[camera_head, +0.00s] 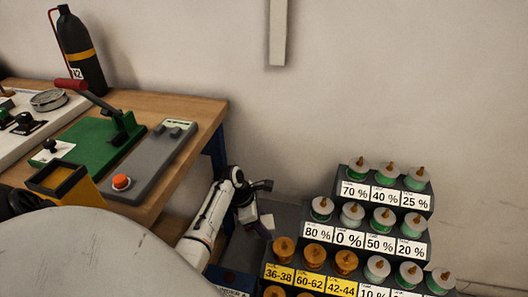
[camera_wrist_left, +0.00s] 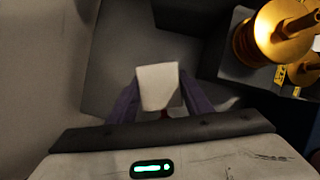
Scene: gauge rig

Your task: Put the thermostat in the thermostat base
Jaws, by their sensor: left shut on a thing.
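My left gripper (camera_head: 262,208) is beside the left side of the stepped rack, lower than the workbench top. In the left wrist view, its purple-grey fingers (camera_wrist_left: 158,100) are shut on a small pale block (camera_wrist_left: 158,86). The block may be the thermostat; no mark on it can be read. A bit of red shows just below the block. Grey surfaces like the walls of a bin lie beyond it. I cannot tell which thing is the thermostat base. My right gripper is out of view.
The stepped rack (camera_head: 322,231) holds several green-and-white and orange capped pots with percent or number labels. A wooden workbench (camera_head: 193,108) at left carries a green lever press (camera_head: 100,135), a grey device with an orange button (camera_head: 152,160) and a black bottle (camera_head: 82,55). A labelled dark bin (camera_head: 232,279) stands below.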

